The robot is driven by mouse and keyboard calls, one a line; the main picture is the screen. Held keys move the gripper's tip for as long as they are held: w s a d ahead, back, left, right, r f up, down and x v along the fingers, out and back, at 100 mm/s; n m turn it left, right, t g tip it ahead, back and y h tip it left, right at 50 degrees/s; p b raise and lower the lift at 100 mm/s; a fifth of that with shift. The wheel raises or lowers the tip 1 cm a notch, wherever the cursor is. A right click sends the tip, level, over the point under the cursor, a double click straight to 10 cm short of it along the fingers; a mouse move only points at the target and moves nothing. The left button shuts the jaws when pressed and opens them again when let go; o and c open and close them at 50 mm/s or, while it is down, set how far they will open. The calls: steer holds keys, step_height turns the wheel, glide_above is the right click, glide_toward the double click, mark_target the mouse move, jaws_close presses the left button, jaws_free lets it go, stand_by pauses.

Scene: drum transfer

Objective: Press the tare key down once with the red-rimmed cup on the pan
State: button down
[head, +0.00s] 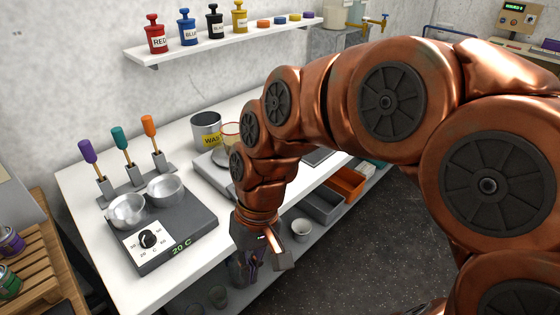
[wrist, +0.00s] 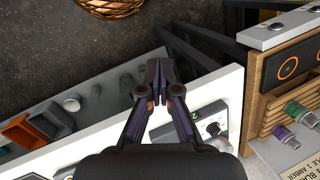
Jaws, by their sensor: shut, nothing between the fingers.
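I cannot make out the tare key in either view. My gripper (wrist: 159,76) is shut and empty, with its fingertips together in the wrist view. In the head view it hangs at the bench's front edge, to the right of the hotplate and apart from the cup.
A dark hotplate (head: 178,236) with a dial and two metal bowls stands at the bench's front left. Behind it are several upright coloured-handled tools (head: 121,146). A lower shelf holds bins (head: 322,204) and a white cup (head: 301,230).

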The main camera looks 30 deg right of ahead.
steer(key=w+d+r+m+t+y+p, duration=0.2)
steer(key=w+d+r+m+y, duration=0.1)
steer(key=w, duration=0.7)
steer(key=w+d+r+m+t+y+p, duration=0.1)
steer(key=w+d+r+m+t+y, duration=0.2)
steer(key=w, duration=0.7)
steer(key=w+d+f+m+t+p, duration=0.1)
steer(key=w+d+m+t, duration=0.1)
steer(key=d, duration=0.6)
steer(key=w+d+f+m+t, duration=0.2)
steer(key=d+m, duration=0.1)
steer(key=d, duration=0.4)
steer(key=w+d+f+m+t+p, duration=0.1)
steer(key=w+d+m+t, duration=0.1)
steer(key=d, duration=0.6)
steer(key=shift+w+d+f+m+p, duration=0.3)
steer(key=shift+w+f+m+p, duration=0.05)
steer(key=shift+w+m, duration=0.2)
steer(key=w+f+b, duration=0.1)
steer(key=f, duration=0.1)
steer(key=w+f, duration=0.1)
steer(key=f, duration=0.1)
steer(key=w+f+b, duration=0.1)
steer(key=f, duration=0.2)
steer(key=shift+a+b, duration=0.3)
steer(key=shift+a, duration=0.1)
steer(key=shift+w+a+f+b, duration=0.1)
steer(key=shift+w+f+b, duration=0.2)
steer(key=shift+f+b, duration=0.15)
steer(key=shift+f, duration=0.1)
